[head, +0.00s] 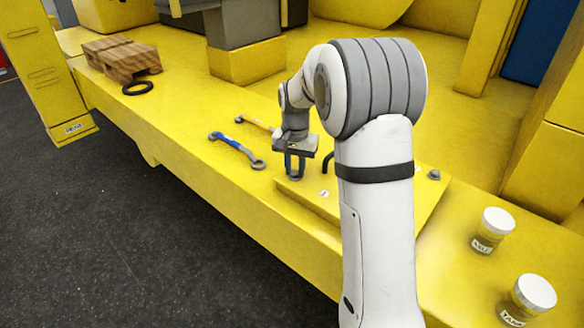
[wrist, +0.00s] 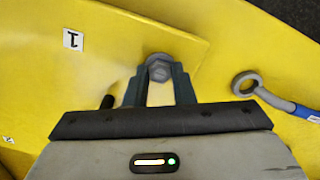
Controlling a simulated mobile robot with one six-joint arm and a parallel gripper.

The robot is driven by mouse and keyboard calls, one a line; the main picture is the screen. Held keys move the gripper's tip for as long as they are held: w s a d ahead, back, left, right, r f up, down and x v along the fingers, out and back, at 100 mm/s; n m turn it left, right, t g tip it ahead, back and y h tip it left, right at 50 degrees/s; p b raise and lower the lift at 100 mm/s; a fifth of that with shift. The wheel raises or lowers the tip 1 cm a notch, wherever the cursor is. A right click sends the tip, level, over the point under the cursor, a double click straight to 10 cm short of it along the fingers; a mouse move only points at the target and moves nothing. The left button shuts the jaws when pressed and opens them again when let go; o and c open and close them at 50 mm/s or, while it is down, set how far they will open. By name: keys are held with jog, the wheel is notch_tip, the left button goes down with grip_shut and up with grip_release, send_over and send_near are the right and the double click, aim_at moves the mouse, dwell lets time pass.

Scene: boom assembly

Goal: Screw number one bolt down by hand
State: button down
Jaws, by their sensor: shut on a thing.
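The number one bolt (wrist: 159,69) is a grey hex head at the edge of a raised yellow plate, near the label "1" (wrist: 73,39). My gripper (wrist: 159,82) is over it, with one finger on each side of the head, shut on it. In the head view my gripper (head: 294,172) points down at the plate's left end, with the label "1" (head: 324,193) to its right. The bolt's shank is hidden, so I cannot tell how deep it sits.
A blue-handled wrench (head: 236,147) lies left of my gripper; its ring end (wrist: 247,84) shows in the wrist view. Another bolt (head: 434,174) stands at the plate's right. Two white-lidded jars (head: 497,222) (head: 535,292) are at the right. A wooden pallet (head: 122,60) and black ring (head: 138,88) lie far left.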

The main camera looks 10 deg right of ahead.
aim_at(295, 173)
jog(key=shift+r, duration=0.1)
jog(key=c, duration=1.2)
grip_release()
jog(key=shift+c, duration=0.2)
notch_tip(295, 173, up, 8)
jog(key=shift+f+b, duration=0.25)
jog(key=shift+b, duration=0.15)
jog(key=shift+r, duration=0.15)
